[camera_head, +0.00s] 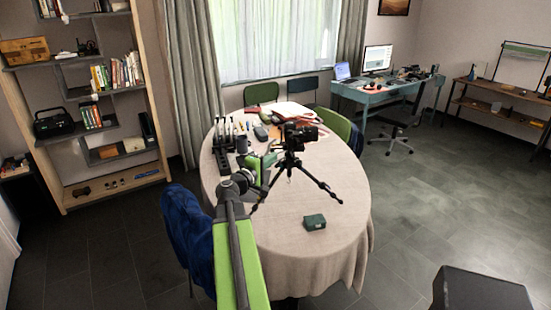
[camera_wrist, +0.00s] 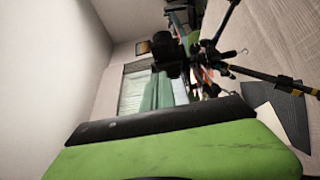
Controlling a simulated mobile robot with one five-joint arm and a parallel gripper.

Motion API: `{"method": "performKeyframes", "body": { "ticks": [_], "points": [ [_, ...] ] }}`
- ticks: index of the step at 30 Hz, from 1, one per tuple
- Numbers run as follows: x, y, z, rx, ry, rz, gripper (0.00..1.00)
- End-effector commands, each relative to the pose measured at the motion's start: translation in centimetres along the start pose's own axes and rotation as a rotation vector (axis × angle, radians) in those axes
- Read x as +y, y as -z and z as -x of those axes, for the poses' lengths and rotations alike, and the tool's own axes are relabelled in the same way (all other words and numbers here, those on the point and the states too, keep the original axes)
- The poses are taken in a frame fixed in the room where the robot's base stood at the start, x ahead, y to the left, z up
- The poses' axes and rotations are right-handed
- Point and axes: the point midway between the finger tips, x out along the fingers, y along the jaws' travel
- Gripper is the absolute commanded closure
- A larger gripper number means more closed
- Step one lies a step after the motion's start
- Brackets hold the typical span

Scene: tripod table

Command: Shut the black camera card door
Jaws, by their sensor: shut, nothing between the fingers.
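The black camera (camera_head: 300,134) stands on a black tripod (camera_head: 291,165) with spread legs on the round table. Its card door cannot be made out in either view. My gripper (camera_head: 268,163) is at the end of my green and grey arm, to the left of the tripod and a little lower in the picture than the camera. It is shut and empty; its fingers are small here. In the tilted wrist view the dark camera (camera_wrist: 168,52) shows above my green and black part, with tripod legs at the right. Contact with the camera cannot be seen.
The table (camera_head: 270,240) has a beige cloth. A small green box (camera_head: 314,222) lies on its front right. A black rack (camera_head: 226,140), a dark mug (camera_head: 242,145) and papers (camera_head: 290,111) stand or lie farther back. A blue-draped chair (camera_head: 186,232) is at the left.

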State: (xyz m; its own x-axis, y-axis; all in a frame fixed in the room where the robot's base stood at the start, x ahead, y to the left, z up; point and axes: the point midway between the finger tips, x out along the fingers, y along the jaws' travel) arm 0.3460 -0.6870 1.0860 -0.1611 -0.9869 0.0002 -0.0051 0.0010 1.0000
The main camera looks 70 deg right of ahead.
Motion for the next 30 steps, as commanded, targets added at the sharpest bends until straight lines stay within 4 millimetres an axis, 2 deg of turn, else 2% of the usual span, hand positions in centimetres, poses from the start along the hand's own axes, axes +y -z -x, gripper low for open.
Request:
{"method": "performKeyframes", "body": {
  "ticks": [1,3,10,12,18,30],
  "points": [
    [0.0,0.1,-1.4,-0.004,0.0,0.0,1.0],
    [0.0,0.2,-3.0,-0.002,0.001,0.0,1.0],
    [0.0,-0.1,-7.7,-0.002,0.001,-0.001,1.0],
    [0.0,-1.3,-8.3,-0.003,0.001,-0.001,1.0],
    [-0.1,-2.6,-9.6,-0.001,0.001,-0.001,1.0],
    [-0.1,-2.7,-9.9,0.002,0.001,-0.001,1.0]
  ]
}}
